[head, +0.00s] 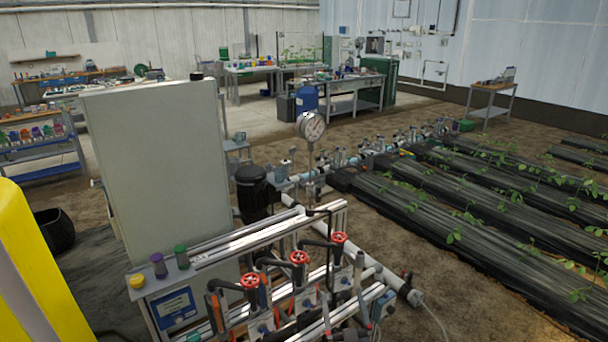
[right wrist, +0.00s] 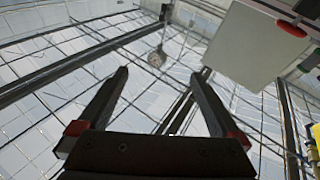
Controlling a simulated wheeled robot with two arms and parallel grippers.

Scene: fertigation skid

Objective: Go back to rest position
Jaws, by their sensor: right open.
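My right gripper (right wrist: 160,78) shows in the right wrist view, with its two dark fingers spread apart and nothing between them. The fingers point up the picture toward a glazed roof or wall, clear of any surface. I cannot make out the right gripper surely among the dark parts of the skid in the head view. My left gripper is in neither view.
The fertigation skid (head: 200,258) fills the lower middle, with red valve handwheels (head: 299,258) and a pressure gauge (head: 310,126). A tall grey cabinet (head: 160,160) stands behind it. A yellow object (head: 35,265) is close at left. Planted beds (head: 450,200) lie right.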

